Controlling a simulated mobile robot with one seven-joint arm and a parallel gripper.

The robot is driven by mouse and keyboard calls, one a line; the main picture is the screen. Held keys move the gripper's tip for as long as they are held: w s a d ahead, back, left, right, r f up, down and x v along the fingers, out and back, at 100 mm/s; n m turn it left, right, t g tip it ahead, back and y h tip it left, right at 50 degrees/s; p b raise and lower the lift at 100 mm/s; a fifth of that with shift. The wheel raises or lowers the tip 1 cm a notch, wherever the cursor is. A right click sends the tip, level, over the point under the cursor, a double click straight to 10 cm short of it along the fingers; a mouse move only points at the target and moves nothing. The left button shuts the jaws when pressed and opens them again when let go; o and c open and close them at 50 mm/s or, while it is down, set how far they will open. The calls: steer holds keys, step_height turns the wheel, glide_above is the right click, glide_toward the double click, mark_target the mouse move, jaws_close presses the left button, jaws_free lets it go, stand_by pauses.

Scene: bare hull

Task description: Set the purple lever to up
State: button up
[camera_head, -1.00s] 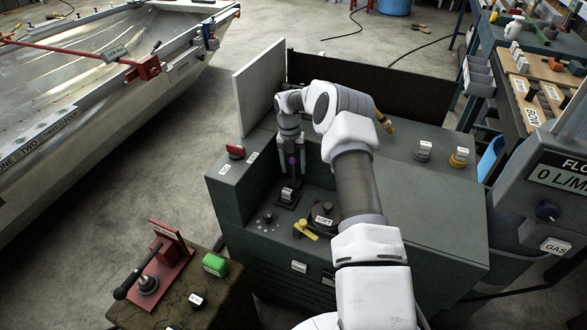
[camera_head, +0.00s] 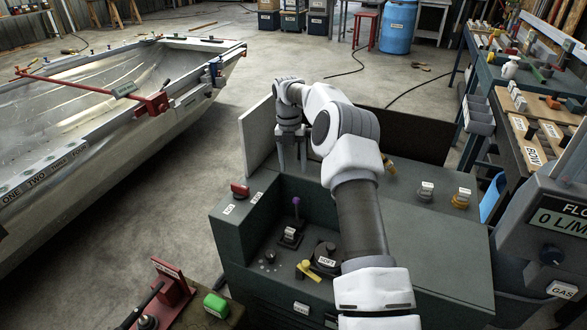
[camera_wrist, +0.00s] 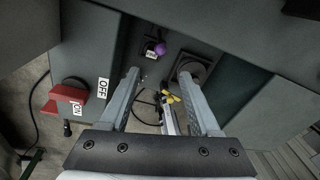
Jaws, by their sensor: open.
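The purple lever (camera_head: 296,203) stands roughly upright from its small dark labelled base (camera_head: 290,238), in the recess of the green-grey machine cabinet. Its round purple knob also shows in the wrist view (camera_wrist: 160,48), just beyond my fingertips and near the gap between them. My gripper (camera_head: 292,166) is open and empty, pointing down above and behind the lever in the head view. It is apart from the knob there. In the wrist view both fingers of my gripper (camera_wrist: 158,76) are spread wide. The writing on the lever's label is too small to read.
A red switch (camera_head: 240,190) with ON and OFF labels sits on the cabinet ledge left of the lever. A yellow handle (camera_head: 309,270) and a dark knob labelled SOFT (camera_head: 326,251) stand in front. A pale upright panel (camera_head: 258,137) rises behind. The cabinet top at right is partly clear.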

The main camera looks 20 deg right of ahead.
steer(key=shift+a+f, duration=0.1)
steer(key=c, duration=0.3)
steer(key=shift+a+b, duration=0.25)
steer(key=shift+b, duration=0.35)
steer(key=shift+c, duration=1.4)
steer(key=a+h+b, duration=0.1)
steer(key=b, duration=0.1)
steer(key=s+a+m+t+b, duration=0.1)
steer(key=a+b, duration=0.1)
steer(key=s+a+m+h+b, duration=0.1)
steer(key=b, duration=0.1)
steer(key=shift+a+f+h, duration=0.25)
steer(key=shift+f+h, duration=0.05)
steer(key=shift+f, duration=0.05)
jaws_close()
steer(key=s+a+m+t+h+b, duration=0.25)
steer(key=s+a+b, duration=0.2)
steer(key=b, duration=0.25)
steer(key=d+b+x, duration=0.1)
steer(key=b+x, duration=0.5)
steer(key=x, duration=0.7)
steer(key=shift+w+r, duration=0.3)
steer(key=shift+r, duration=0.15)
